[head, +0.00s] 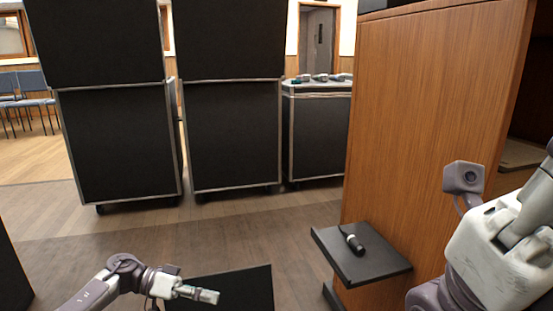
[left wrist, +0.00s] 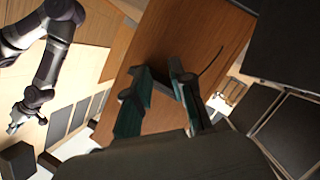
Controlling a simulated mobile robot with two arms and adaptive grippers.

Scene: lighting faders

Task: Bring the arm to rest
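My left gripper (head: 200,294) is low in the head view, left of centre, above the floor and in front of a dark flat panel. In the left wrist view its two dark green fingers (left wrist: 161,70) stand apart with a gap between them and nothing held. My right arm fills the right edge of the head view, beside the wooden cabinet. An arm that looks like my right one also shows at the left of the left wrist view. Its end is too small to read.
A wooden cabinet (head: 425,120) stands at the right. Black wheeled cases (head: 235,130) line the back. A dark panel (head: 240,285) lies below. Floor between is clear.

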